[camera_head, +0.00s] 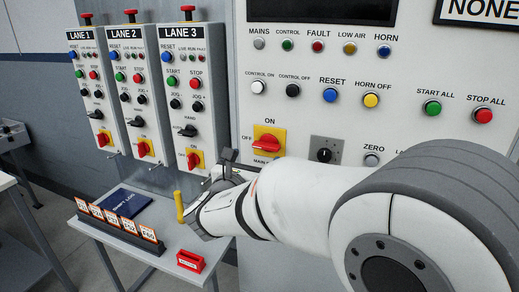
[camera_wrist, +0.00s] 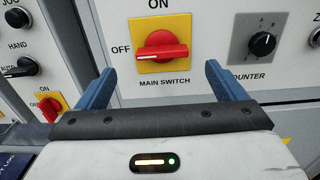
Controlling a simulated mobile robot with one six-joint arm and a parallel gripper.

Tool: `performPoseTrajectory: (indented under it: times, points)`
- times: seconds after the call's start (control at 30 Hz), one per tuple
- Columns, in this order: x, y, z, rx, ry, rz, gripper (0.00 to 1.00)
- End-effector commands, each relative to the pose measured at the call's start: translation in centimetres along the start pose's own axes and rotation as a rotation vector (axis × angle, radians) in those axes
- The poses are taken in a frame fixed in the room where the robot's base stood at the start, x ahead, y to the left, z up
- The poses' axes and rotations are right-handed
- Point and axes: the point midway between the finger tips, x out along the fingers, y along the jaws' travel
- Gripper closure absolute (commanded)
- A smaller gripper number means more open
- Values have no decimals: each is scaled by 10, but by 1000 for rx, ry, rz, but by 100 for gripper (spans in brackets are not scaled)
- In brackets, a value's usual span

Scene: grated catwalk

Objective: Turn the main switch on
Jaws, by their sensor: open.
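The main switch (camera_head: 268,144) is a red rotary handle on a yellow plate, low on the large panel. In the wrist view the main switch (camera_wrist: 162,51) shows ON above it and OFF to its left. Its red handle lies roughly horizontal, with one end toward the OFF label. My gripper (camera_wrist: 158,75) is open, its two blue fingers apart on either side of the switch in the picture. The fingers appear short of the panel and nothing is between them. In the head view my gripper (camera_head: 229,160) is just below and left of the switch, partly hidden by my arm.
A black counter knob (camera_wrist: 262,43) is right of the switch. Lane panels with their own red switches, such as Lane 3 (camera_head: 193,160), stand at left. Below is a small shelf with a blue shift log (camera_head: 123,205), numbered tags (camera_head: 115,222) and a red block (camera_head: 190,261).

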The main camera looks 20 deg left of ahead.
Motion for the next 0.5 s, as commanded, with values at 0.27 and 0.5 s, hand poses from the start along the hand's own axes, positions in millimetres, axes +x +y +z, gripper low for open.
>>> performPoseTrajectory:
  times: [0.27,0.5]
  points:
    - [47,-2,1,1,2,-6,10]
    - [63,-3,0,3,2,-5,10]
